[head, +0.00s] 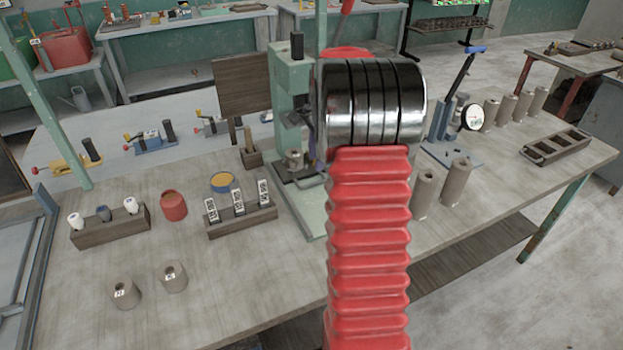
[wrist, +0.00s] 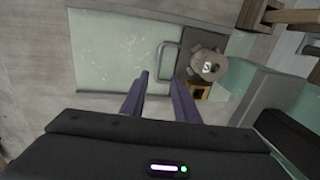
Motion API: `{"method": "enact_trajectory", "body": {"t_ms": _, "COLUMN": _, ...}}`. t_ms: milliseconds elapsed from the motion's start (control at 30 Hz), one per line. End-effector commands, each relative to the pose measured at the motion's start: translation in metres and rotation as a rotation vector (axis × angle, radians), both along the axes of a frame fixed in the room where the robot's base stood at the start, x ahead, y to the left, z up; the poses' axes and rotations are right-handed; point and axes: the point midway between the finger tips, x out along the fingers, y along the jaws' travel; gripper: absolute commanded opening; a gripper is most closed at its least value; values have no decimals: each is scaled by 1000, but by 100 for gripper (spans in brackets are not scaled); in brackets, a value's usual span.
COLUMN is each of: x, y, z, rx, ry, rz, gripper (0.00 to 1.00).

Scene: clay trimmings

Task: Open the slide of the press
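The press (head: 286,95) is a pale green frame standing on the bench, partly hidden behind my red arm in the head view. In the head view my arm hides most of the gripper.
A grey clay piece (wrist: 208,66) sits just right of the handle. In the head view a wooden rack with labelled pieces (head: 242,221) stands left of the press, and grey cylinders (head: 455,182) stand to its right.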

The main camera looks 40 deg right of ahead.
Motion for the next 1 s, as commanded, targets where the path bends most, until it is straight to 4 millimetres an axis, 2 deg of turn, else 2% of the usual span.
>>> {"method": "enact_trajectory", "body": {"t_ms": 300, "x": 8, "y": -2, "z": -50, "rx": 2, "ry": 3, "rz": 1, "gripper": 28}}
{"method": "enact_trajectory", "body": {"t_ms": 533, "x": 14, "y": -3, "z": -80, "rx": 0, "ry": 1, "rz": 1, "gripper": 28}}
{"method": "enact_trajectory", "body": {"t_ms": 700, "x": 16, "y": -4, "z": -90, "rx": 0, "ry": 0, "rz": 1, "gripper": 28}}
{"method": "enact_trajectory", "body": {"t_ms": 1000, "x": 16, "y": -4, "z": -91, "rx": -1, "ry": -1, "rz": 1, "gripper": 27}}
